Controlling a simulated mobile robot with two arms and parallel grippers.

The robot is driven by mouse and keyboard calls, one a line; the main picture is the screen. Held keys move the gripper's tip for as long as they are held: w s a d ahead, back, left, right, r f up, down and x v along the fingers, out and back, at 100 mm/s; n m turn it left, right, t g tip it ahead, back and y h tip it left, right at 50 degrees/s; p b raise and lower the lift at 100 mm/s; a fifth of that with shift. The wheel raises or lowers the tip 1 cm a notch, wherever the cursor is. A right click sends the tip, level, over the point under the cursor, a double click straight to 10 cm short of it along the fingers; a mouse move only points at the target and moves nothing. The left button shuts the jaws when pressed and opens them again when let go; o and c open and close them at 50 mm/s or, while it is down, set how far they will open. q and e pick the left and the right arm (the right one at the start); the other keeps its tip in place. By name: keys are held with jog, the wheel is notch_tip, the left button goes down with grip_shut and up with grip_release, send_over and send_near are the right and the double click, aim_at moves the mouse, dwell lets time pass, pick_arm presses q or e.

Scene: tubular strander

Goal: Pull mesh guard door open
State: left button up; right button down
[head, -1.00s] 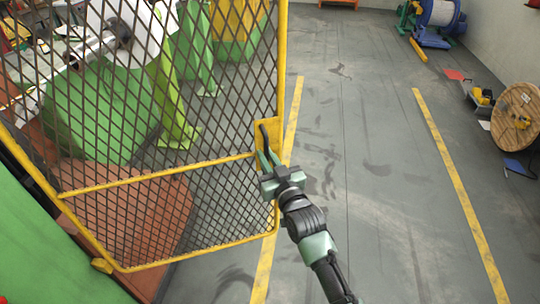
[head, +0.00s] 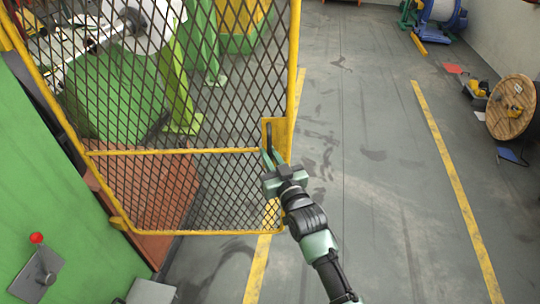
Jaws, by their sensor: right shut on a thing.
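The mesh guard door (head: 190,152) has a yellow frame with dark diamond mesh and fills the left half of the head view. It stands swung out from the green machine wall on its left, over the floor. Its dark handle (head: 269,136) sits on a yellow plate at the door's right edge. My right gripper (head: 269,160) is at the handle, shut on its lower part; the fingertips partly overlap the handle. My left gripper is not in view.
A green panel (head: 60,190) with a red button (head: 37,238) stands at left. Green machinery (head: 115,95) shows behind the mesh. Yellow floor lines (head: 450,180) run over clear grey floor at right. A wooden reel (head: 512,107) stands at the right wall.

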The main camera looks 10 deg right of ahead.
jog(key=c, duration=1.5)
grip_release()
jog(key=shift+r, duration=0.1)
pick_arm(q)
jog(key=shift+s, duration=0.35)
pick_arm(e)
jog(key=shift+o, duration=0.2)
pick_arm(q)
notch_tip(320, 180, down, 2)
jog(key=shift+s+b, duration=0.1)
jog(key=shift+b, duration=0.85)
pick_arm(e)
jog(key=v, duration=0.8)
